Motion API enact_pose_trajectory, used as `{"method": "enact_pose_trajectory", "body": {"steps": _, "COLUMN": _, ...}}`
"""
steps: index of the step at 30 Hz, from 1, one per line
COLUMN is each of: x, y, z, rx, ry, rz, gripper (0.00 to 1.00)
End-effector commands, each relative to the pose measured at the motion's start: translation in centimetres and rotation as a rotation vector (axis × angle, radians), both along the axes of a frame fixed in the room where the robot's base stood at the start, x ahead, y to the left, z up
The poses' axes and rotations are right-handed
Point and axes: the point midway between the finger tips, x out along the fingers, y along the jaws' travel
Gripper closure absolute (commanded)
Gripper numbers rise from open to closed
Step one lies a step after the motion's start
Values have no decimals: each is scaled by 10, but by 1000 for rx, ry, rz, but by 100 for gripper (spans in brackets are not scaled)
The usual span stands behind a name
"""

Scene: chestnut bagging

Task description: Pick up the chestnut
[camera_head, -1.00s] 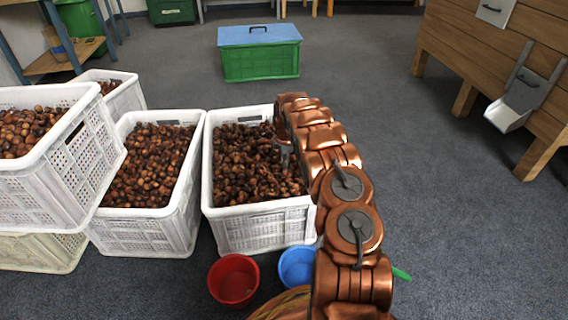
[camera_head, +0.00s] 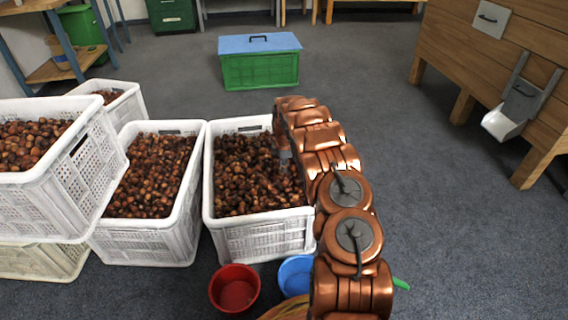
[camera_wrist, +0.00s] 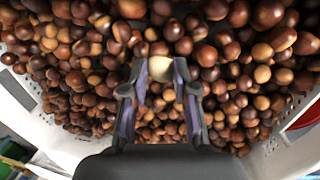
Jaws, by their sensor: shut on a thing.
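My gripper (camera_wrist: 160,72) is over the chestnuts in the right white crate (camera_head: 262,222), with its two fingers pointing into the pile. In the wrist view the fingers are closed around a pale tan chestnut (camera_wrist: 160,67) at their tips. Other brown chestnuts lie close around it, so I cannot tell whether it is clear of the pile. In the head view the gripper (camera_head: 284,158) is small and partly hidden by my arm, and the held chestnut cannot be made out.
More white crates of chestnuts stand to the left, one (camera_head: 150,240) beside this crate and one (camera_head: 85,180) stacked. A red bowl (camera_head: 235,288) and a blue bowl (camera_head: 296,276) sit in front. A green box with a blue lid (camera_head: 260,70) stands behind. Floor at right is clear.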

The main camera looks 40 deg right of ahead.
Motion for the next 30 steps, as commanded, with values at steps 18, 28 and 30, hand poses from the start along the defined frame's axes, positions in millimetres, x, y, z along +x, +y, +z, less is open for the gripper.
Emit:
{"method": "enact_pose_trajectory", "body": {"steps": 18, "x": -55, "y": 47, "z": 9, "rx": 0, "ry": 6, "rz": 1, "gripper": 88}}
{"method": "enact_pose_trajectory", "body": {"steps": 28, "x": -89, "y": 76, "z": 12, "rx": 2, "ry": 6, "rz": 0, "gripper": 88}}
{"method": "enact_pose_trajectory", "body": {"steps": 30, "x": -94, "y": 82, "z": 13, "rx": 2, "ry": 5, "rz": 0, "gripper": 88}}
